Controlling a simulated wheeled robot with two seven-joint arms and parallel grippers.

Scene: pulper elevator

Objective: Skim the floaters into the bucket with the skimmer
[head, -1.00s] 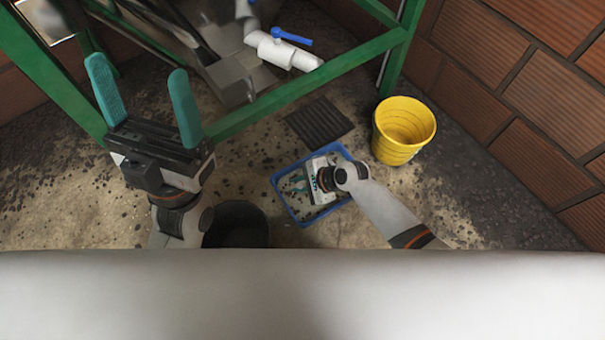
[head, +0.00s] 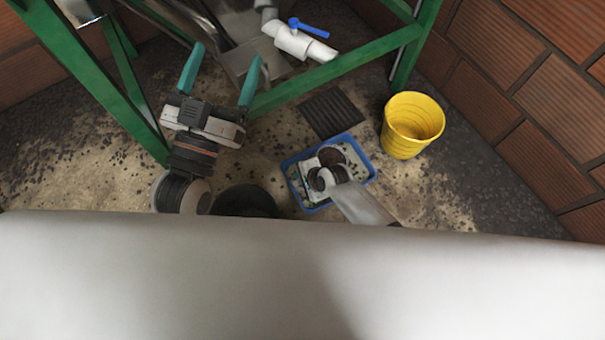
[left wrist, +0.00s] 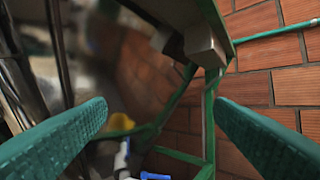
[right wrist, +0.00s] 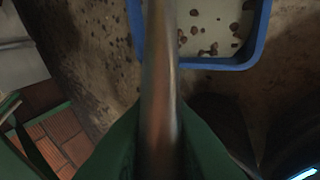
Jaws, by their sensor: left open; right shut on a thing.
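My right gripper (right wrist: 158,130) is shut on a metal rod, the skimmer's handle (right wrist: 158,60), in the right wrist view. The skimmer's far end is out of that view. In the head view my right wrist hangs over the blue tub (head: 372,180) and hides its fingers. The blue tub's rim (right wrist: 215,65) also shows in the right wrist view, with several brown floaters (right wrist: 205,52) in pale liquid. A yellow bucket (head: 402,146) stands upright right of the tub. My left gripper (head: 218,82) is open and empty, raised left of the tub.
A green metal frame (head: 330,72) stands behind, with a white pipe and blue-handled valve (head: 300,42). A dark grate (head: 331,112) lies behind the tub. A black container (head: 245,200) stands left of it. Brick walls (head: 510,125) close off the right. The floor is speckled with dark bits.

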